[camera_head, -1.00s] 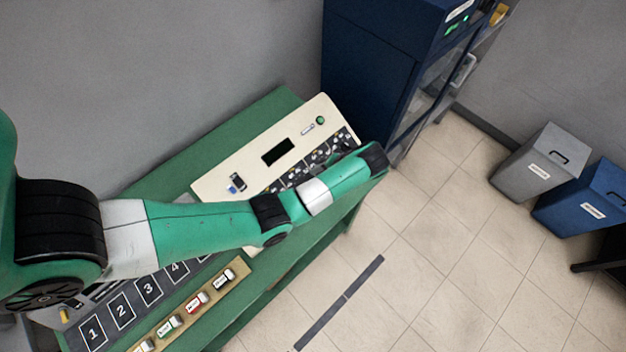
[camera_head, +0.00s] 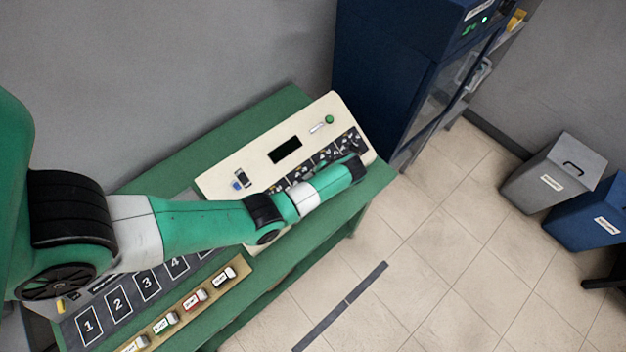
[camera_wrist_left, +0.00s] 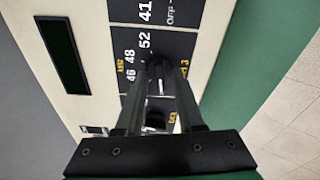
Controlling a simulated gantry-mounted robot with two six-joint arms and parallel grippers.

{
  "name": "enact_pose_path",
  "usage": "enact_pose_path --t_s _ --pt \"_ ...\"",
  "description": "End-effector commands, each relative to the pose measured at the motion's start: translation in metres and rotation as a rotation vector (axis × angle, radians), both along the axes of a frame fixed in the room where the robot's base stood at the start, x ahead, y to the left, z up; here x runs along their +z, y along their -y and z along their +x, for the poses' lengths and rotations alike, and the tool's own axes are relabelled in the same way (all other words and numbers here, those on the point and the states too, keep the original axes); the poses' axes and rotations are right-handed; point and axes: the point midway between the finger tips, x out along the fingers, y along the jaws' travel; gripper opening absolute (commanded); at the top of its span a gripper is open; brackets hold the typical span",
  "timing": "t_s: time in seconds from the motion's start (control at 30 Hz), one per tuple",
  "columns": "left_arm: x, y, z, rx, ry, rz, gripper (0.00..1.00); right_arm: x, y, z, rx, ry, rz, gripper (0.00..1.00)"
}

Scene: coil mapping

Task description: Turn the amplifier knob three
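The cream amplifier console (camera_head: 262,147) has a dark strip of several knobs (camera_head: 327,150) on its front side. It also shows in the left wrist view (camera_wrist_left: 98,105). My left gripper reaches over the strip; its fingers are hidden in the head view. In the left wrist view its two fingers (camera_wrist_left: 165,66) stand apart, with a dark knob (camera_wrist_left: 159,76) between or just beyond their tips. Whether they press on it is unclear. Printed numbers 46, 48 and 52 are beside this knob. A second dark knob (camera_wrist_left: 155,120) shows between the fingers nearer the gripper base. My right gripper is not in view.
The console has a black display (camera_head: 285,150) and a green button (camera_head: 329,119). Left of it are a mat with numbered squares (camera_head: 119,301) and a tan rack of labelled coils (camera_head: 190,312).

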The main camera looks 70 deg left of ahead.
Motion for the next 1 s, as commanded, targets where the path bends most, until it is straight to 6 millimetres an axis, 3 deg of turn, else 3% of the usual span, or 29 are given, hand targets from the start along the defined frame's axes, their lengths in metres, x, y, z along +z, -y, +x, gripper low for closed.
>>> enact_pose_path --t_s 0.03,0.2,0.67,1.0 --pt "0.0 0.0 0.0 0.0 0.0 0.0 0.26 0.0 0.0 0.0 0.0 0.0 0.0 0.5" --pt "0.0 0.0 0.0 0.0 0.0 0.0 0.0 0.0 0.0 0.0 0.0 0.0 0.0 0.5" --pt "0.001 0.0 0.0 -0.019 -0.009 -0.003 0.0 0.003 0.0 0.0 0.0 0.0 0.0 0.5" --pt "0.003 0.001 0.001 -0.17 -0.093 -0.033 0.0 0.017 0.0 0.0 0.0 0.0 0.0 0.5"
